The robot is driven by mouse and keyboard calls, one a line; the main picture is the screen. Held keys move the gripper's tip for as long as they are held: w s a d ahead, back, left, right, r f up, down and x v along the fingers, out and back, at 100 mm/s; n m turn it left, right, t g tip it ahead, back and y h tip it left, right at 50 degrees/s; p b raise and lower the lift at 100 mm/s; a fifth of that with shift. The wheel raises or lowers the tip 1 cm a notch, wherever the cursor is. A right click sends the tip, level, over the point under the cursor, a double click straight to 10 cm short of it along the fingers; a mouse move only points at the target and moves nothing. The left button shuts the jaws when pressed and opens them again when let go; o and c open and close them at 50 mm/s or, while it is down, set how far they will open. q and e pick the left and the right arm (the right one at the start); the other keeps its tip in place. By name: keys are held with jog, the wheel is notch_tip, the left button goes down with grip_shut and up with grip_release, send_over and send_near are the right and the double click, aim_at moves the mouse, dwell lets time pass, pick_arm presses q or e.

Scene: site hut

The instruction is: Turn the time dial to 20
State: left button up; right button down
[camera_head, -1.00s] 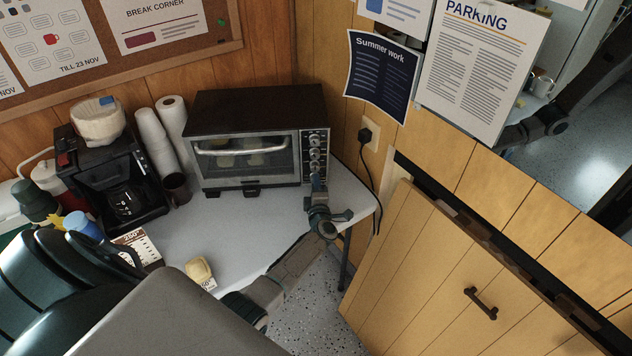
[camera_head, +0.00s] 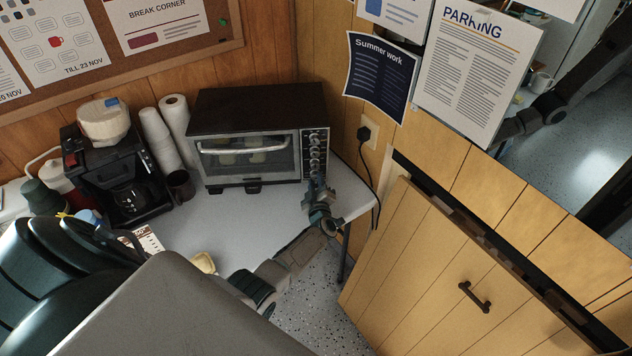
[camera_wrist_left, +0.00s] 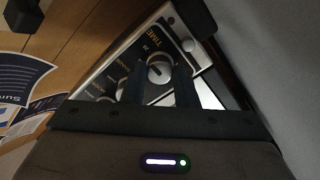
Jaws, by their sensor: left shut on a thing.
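The toaster oven (camera_head: 250,105) stands at the back of the table, with a column of knobs on its right panel (camera_head: 315,140). My left gripper (camera_head: 317,184) is at the bottom of that panel and covers the lowest knob. In the left wrist view the round time dial (camera_wrist_left: 159,72), with a pale pointer line, sits under the TIME label (camera_wrist_left: 153,37). The fingers of my left gripper (camera_wrist_left: 160,88) are closed on its two sides. My right gripper is not clearly visible.
A wooden door (camera_head: 430,275) stands to the right. A power cord (camera_head: 372,175) hangs beside the table.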

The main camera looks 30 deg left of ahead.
pick_arm(q)
jog(key=shift+f, duration=0.1)
dwell(0.4)
jog(key=o, duration=1)
jog(key=v, duration=1)
jog(key=shift+s+d, duration=0.25)
jog(key=shift+s, duration=0.1)
